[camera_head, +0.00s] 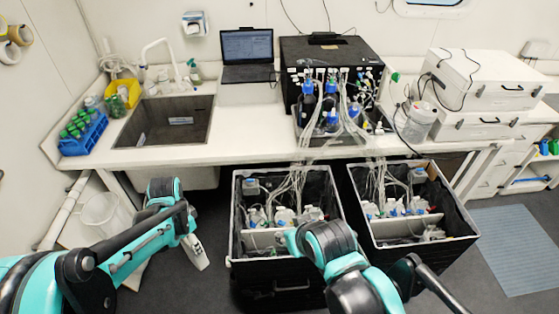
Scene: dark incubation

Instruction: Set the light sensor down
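I cannot make out a light sensor anywhere in the head view. My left arm comes in from the left, and its teal and black links reach toward the front of the bench. My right arm shows at the bottom middle, in front of the two black crates. I can make out no fingertips of either gripper, so I cannot see whether anything is held.
The white bench (235,148) carries a sink (160,138), an open laptop (247,45), a blue rack (85,143) of green-capped bottles and a black box (300,48) with tubing. Two crates (292,277) (455,222) stand on the floor. The bench right of the sink looks clear.

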